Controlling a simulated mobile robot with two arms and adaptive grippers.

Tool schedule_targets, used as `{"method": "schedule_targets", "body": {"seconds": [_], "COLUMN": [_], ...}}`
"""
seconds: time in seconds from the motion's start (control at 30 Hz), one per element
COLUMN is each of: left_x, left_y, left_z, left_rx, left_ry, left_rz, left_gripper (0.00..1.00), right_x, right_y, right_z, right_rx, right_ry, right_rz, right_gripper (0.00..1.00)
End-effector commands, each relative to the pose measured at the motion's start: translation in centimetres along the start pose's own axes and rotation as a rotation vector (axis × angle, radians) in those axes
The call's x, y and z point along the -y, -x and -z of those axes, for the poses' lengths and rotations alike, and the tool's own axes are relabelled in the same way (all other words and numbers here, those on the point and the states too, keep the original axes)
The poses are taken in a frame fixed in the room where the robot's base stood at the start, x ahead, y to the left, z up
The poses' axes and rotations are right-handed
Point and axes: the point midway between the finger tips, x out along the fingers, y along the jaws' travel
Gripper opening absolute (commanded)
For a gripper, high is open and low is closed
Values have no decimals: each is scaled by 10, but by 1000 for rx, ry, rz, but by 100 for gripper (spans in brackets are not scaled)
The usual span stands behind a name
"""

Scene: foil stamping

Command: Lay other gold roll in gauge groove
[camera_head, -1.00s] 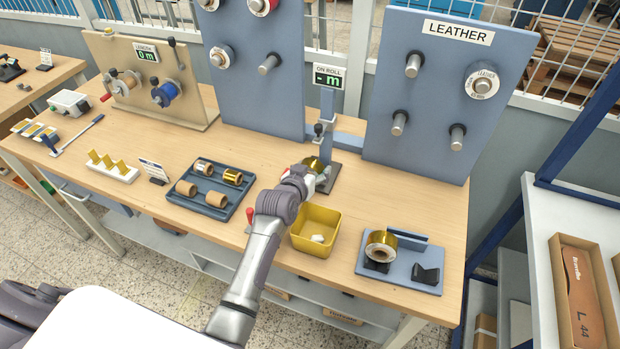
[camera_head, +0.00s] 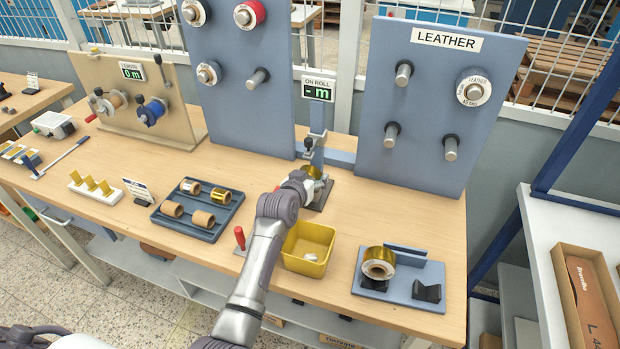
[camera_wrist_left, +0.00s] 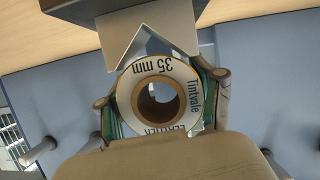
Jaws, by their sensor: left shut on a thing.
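A gold roll (camera_head: 313,172) is in my left gripper (camera_head: 314,183) at the gauge (camera_head: 317,150), low in front of its upright post. In the left wrist view, the roll's white end label (camera_wrist_left: 126,92) reads "35 mm", "Tintvale" and "LEATHER", around a brown core. The left fingers (camera_wrist_left: 162,100) are shut on the roll from both sides. The gauge's V-shaped groove (camera_wrist_left: 150,22) lies close against the roll's rim; I cannot tell whether they touch. Another gold roll (camera_head: 378,262) rests on the blue cradle stand (camera_head: 428,272). My right gripper is not in view.
A yellow bin (camera_head: 308,262) with a white scrap stands in front of the gauge. A dark tray (camera_head: 205,232) with several small rolls is to the left. The peg board marked LEATHER (camera_head: 425,120) stands behind at right. The gauge display (camera_head: 317,90) reads "- m".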

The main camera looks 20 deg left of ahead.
Motion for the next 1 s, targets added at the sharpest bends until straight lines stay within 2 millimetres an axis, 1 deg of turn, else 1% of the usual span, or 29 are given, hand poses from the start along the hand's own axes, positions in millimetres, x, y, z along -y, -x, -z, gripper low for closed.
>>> {"method": "schedule_targets", "body": {"seconds": [0.37, 0.4, 0.53, 0.57, 0.87, 1.0], "left_x": [0, 0, 0, 0, 0, 0], "left_y": [-1, -1, -1, -1, 0, 7], "left_z": [-2, -2, -2, -2, -3, -4], "left_rx": [0, 0, 0, 0, 1, 1], "left_ry": [0, 0, 0, 0, 0, 0], "left_rz": [0, 0, 0, 0, 0, 0], "left_gripper": [28, 71, 93, 96, 96, 96], "right_x": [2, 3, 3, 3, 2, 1], "right_y": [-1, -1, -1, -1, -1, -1], "right_z": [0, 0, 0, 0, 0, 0], "right_rx": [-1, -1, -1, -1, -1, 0], "right_ry": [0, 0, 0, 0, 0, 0], "right_rz": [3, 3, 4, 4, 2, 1], "right_gripper": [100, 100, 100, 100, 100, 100]}}
